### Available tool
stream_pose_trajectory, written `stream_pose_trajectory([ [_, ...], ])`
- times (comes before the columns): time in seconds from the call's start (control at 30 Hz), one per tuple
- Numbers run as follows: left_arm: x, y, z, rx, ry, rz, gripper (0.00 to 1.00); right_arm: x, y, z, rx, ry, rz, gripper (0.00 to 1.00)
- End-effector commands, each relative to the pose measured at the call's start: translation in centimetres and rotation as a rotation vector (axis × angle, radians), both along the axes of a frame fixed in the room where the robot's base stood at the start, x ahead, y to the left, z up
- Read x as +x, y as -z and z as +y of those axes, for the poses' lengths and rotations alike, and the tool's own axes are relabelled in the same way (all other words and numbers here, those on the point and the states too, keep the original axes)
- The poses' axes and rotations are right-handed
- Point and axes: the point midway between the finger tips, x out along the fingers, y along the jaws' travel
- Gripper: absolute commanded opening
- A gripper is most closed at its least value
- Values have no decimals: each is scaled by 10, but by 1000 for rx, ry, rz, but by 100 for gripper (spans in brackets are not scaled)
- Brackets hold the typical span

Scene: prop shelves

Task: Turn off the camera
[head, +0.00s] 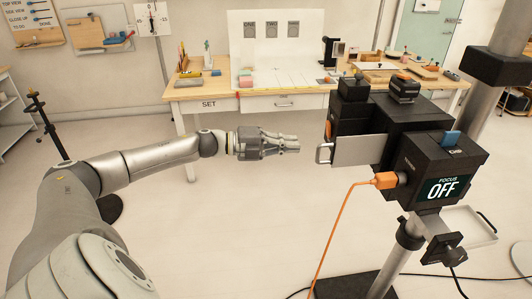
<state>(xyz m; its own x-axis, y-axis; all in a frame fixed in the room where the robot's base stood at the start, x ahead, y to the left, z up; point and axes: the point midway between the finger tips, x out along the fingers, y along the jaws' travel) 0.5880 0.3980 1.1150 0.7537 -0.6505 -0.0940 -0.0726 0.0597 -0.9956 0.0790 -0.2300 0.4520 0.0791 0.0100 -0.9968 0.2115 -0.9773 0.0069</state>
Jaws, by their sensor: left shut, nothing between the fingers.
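The camera (385,130) is a large black box body on a stand at the right. Its near end carries a dark panel (443,188) reading "FOCUS OFF" and a blue tab (451,138) on top. An orange plug (386,181) with an orange cable sits at its side. A grey plate with a metal handle (322,153) sticks out of its left side. My left gripper (297,144) is shut and empty, pointing right, a short way left of that handle and apart from it. My right gripper is not in view.
A wooden table (213,106) marked "SET" stands behind, with a white backdrop (272,25) and small props. The camera stand (397,258) and a small grey tray (467,232) are below the camera. A thin black stand (47,125) is at the left. The middle floor is clear.

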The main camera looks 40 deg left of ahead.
Motion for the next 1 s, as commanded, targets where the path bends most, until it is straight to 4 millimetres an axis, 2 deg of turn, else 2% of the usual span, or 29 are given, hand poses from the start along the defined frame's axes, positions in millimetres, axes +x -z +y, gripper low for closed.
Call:
stream_pose_trajectory([
  [0.07, -8, 6, 6, 3, 2, 4, 0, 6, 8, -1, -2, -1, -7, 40],
  [0.27, -24, 8, 20, 3, 1, 5, 0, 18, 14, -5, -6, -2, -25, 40],
  [0.6, -41, 9, 35, 1, 1, 3, 0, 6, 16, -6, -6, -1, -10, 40],
  [1.0, -45, 8, 39, 1, 2, -2, 0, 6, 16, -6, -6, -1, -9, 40],
])
